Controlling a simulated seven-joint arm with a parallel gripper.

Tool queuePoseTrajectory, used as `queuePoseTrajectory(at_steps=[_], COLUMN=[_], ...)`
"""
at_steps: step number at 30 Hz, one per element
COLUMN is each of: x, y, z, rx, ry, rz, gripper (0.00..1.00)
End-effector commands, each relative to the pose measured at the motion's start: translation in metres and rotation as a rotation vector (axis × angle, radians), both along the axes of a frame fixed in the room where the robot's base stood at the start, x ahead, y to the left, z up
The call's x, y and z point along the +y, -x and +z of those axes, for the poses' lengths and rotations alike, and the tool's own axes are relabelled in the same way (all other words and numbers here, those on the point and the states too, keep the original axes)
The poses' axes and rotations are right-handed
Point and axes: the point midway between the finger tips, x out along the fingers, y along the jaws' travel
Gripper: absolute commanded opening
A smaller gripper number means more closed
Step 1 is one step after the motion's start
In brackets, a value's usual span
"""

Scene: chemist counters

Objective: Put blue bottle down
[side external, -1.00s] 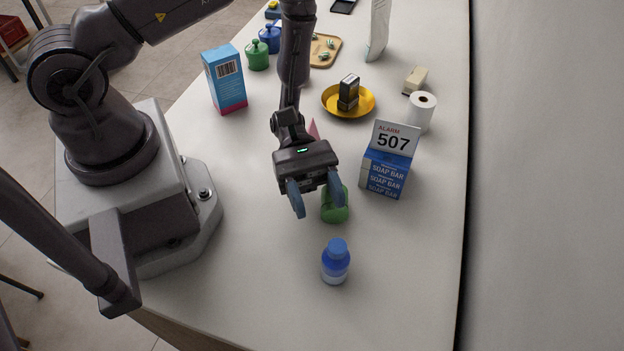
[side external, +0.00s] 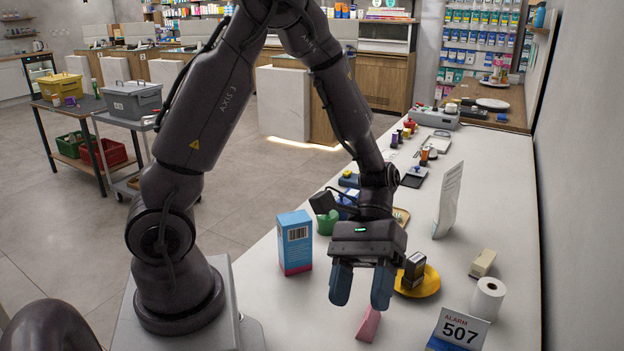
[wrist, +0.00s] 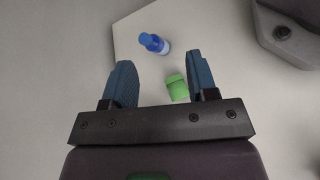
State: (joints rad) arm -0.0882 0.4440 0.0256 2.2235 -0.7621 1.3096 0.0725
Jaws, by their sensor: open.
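My gripper (side external: 361,290) is open and empty, fingers pointing down above the counter. In the wrist view my gripper (wrist: 160,75) shows its two blue fingers spread wide.
Near my gripper are a pink object (side external: 368,323), a yellow dish (side external: 424,284) bearing a dark box, and a blue carton (side external: 294,243). An "ALARM 507" sign (side external: 459,330), white roll (side external: 487,299) and upright white panel (side external: 447,201) stand to the right, near the wall.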

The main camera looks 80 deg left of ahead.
Motion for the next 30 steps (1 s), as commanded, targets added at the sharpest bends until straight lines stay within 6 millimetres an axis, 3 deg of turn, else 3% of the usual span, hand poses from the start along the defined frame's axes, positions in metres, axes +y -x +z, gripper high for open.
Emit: queuePoseTrajectory(at_steps=[3,18,24,30], x=[0.013,0.075,0.086,0.087], y=[0.008,0.037,0.043,0.044], z=[0.031,0.131,0.149,0.151], rx=[-0.211,-1.035,-1.18,-1.195], ry=[-0.132,-0.697,-0.802,-0.815], rz=[-0.101,-0.345,-0.366,-0.369], gripper=[0.53,0.53,0.53,0.53])
